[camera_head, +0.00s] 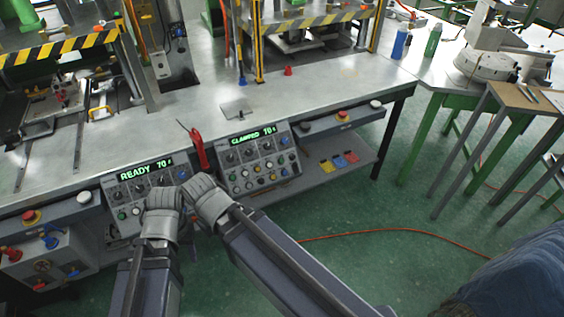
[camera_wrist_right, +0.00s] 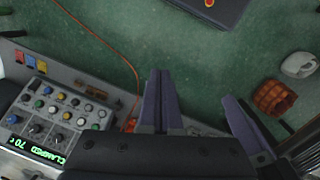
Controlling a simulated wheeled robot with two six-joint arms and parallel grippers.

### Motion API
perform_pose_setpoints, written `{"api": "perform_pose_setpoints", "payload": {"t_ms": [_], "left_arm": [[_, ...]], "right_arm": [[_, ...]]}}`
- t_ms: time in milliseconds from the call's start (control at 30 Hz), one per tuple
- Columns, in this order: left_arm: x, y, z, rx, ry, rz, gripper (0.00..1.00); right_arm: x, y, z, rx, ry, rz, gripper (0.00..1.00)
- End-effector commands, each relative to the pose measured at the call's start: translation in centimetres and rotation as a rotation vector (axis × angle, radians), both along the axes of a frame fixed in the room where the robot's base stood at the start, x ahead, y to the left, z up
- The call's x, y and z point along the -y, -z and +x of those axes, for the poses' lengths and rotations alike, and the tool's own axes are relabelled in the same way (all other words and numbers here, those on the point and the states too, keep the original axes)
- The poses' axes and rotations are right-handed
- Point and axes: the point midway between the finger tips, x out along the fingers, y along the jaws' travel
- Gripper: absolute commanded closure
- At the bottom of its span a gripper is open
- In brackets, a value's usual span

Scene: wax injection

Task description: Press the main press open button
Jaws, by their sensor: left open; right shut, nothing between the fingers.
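The left control panel (camera_head: 125,190) on the bench front has a green READY display, knobs and coloured buttons. My left gripper (camera_head: 164,192) is in front of its lower right part and hides some controls. Its fingers are hard to make out; it is open. The right control panel (camera_head: 256,163) has a display beginning CLAMPED and rows of coloured buttons; it also shows in the right wrist view (camera_wrist_right: 50,125). My right gripper (camera_head: 203,192) is beside the left one, between the panels. In the right wrist view its fingers (camera_wrist_right: 160,78) are together and empty. Button labels are unreadable.
A red-handled tool (camera_head: 198,148) hangs between the panels, close beyond my right gripper. Red emergency buttons (camera_head: 31,217) sit on the bench front. The metal bench (camera_head: 210,105) carries presses with striped guards. An orange cable (camera_head: 385,231) crosses the green floor.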

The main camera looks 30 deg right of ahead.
Motion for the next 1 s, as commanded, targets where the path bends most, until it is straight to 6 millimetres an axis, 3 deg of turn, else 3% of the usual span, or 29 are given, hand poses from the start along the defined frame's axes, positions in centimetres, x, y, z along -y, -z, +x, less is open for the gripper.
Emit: {"api": "perform_pose_setpoints", "payload": {"t_ms": [133,267,400,633,867,1000], "left_arm": [[0.0,0.9,0.0,0.0,0.0,0.0,0.5],[0.0,3.5,0.0,0.0,0.0,0.001,0.5],[0.0,7.4,0.0,0.001,0.001,0.002,0.5],[-0.1,13.4,0.0,0.001,0.001,0.004,0.5],[-0.1,19.3,0.0,0.002,0.002,0.006,0.5],[-0.1,22.9,0.1,0.002,0.003,0.007,0.5]], "right_arm": [[-0.2,1.0,0.4,0.004,-0.002,0.031,1.0],[-0.7,3.6,1.9,0.026,-0.004,0.144,1.0],[-1.5,6.9,4.9,0.097,-0.004,0.338,1.0],[-1.1,9.7,11.1,0.305,0.031,0.639,1.0],[3.0,10.4,17.5,0.595,0.121,0.864,1.0],[7.6,10.3,20.9,0.797,0.202,0.954,1.0]]}}
